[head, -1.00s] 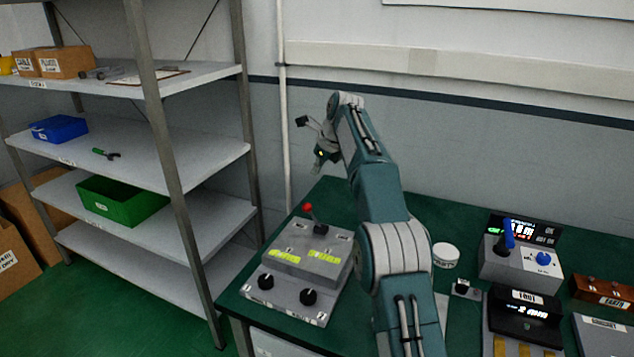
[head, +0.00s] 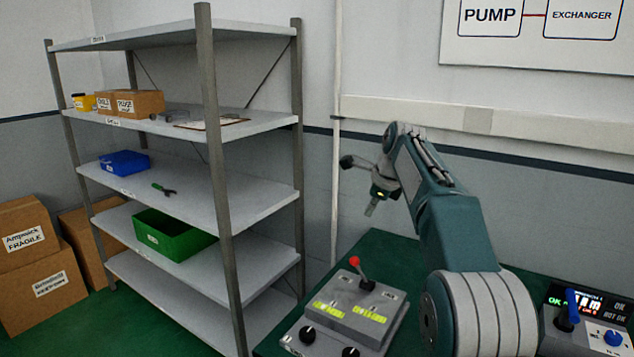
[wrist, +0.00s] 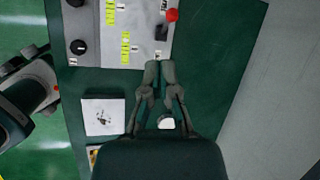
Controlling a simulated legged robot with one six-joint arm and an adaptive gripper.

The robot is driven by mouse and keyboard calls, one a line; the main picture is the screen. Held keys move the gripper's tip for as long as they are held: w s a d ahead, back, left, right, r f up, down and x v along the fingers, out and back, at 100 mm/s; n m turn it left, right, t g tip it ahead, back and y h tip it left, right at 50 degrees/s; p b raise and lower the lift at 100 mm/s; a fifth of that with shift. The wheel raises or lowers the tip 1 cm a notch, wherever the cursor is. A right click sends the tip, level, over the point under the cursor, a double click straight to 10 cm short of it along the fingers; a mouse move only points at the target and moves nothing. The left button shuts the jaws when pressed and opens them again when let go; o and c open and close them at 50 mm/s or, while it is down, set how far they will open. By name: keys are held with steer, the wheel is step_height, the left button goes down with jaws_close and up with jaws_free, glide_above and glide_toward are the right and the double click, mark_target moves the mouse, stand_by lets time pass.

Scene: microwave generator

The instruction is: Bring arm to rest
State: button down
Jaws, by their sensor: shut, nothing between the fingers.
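My arm is raised over the right side of the head view, bent at the elbow, with its end pointing down. My gripper (head: 371,208) hangs in the air above and behind the grey control box with the red-knobbed lever (head: 348,310). In the wrist view my gripper (wrist: 160,66) is shut, its two fingertips together with nothing between them. The control box (wrist: 98,30) lies beyond the fingertips there, its red lever knob (wrist: 172,15) just past them to the right. The gripper touches nothing that I can see.
The green table (head: 372,248) runs along the wall. A grey shelf rack (head: 212,190) stands to the left with a green bin (head: 172,236), a blue bin (head: 124,163) and small boxes. A panel with a blue lever (head: 590,325) sits at the right. Cartons (head: 35,265) stand far left.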

steer(key=s+r+n+h, duration=0.1)
steer(key=s+r+n, duration=0.2)
steer(key=s+n, duration=1.35)
steer(key=s+f+n, duration=0.1)
steer(key=s+f, duration=0.3)
steer(key=s, duration=0.4)
steer(key=s+d+f+n+h, duration=0.1)
steer(key=s+f, duration=0.3)
steer(key=s, duration=0.5)
steer(key=s+f+n+t, duration=0.1)
steer(key=s+f+n, duration=0.2)
steer(key=s, duration=0.6)
step_height(320, 180, down, 2)
steer(key=shift+s+d, duration=0.15)
steer(key=shift+d, duration=0.25)
